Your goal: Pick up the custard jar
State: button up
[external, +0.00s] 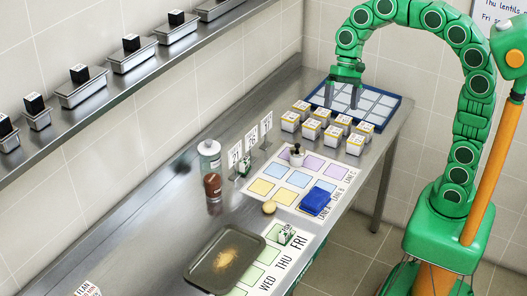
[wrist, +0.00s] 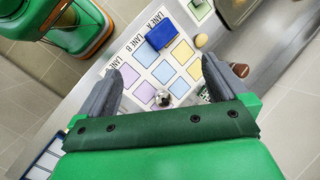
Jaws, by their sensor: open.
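No jar can be read as custard. Several small white jars or boxes with yellow edges and dark printed labels (external: 333,135) stand in rows at the far end of the steel counter; their labels are too small to read. My gripper (external: 356,99) is open and empty above the blue-framed tray (external: 385,125) behind them. In the wrist view my gripper (wrist: 160,88) has its two grey fingers wide apart. A small white pot with a dark top (external: 297,157) stands on the lane mat; it shows between the fingers in the wrist view (wrist: 163,98).
The lane mat (external: 262,200) holds a blue cloth or sponge (external: 315,201) and a round tan item (external: 269,208). A clear bottle (external: 209,160), a brown jar (external: 212,187) and upright number cards (external: 251,139) stand beside it. A dark tray (external: 205,275) lies nearer. A shelf (external: 100,85) runs along the wall.

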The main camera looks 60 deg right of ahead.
jog(key=w+a+f+m+y, duration=0.1)
jog(key=w+a+m+y, duration=0.15)
jog(key=w, duration=0.85)
jog(key=w+a+m+t+y, duration=0.15)
jog(key=w+m, duration=0.25)
jog(key=w, duration=0.7)
jog(key=w+a+f+m+y, duration=0.1)
jog(key=w+a+m+y, duration=0.15)
jog(key=w, duration=0.85)
jog(key=shift+w+d+f+m+y, duration=0.8)
jog(key=shift+w+f+m, duration=1.5)
jog(key=shift+w, duration=2.15)
send_near(212, 147)
jog(key=f, duration=0.3)
jog(key=shift+w+a+f+n+t, duration=0.2)
jog(key=shift+a+f+n+t, duration=0.15)
jog(key=shift+a+n, duration=0.05)
jog(key=shift+y, duration=0.25)
jog(key=shift+r+x, duration=0.2)
jog(key=shift+x, duration=1.7)
jog(key=shift+r+x, duration=0.15)
jog(key=shift+x, duration=1.8)
jog(key=shift+a, duration=0.15)
jog(key=shift+c, duration=0.3)
jog(key=c, duration=1.2)
jog(key=shift+c, duration=0.8)
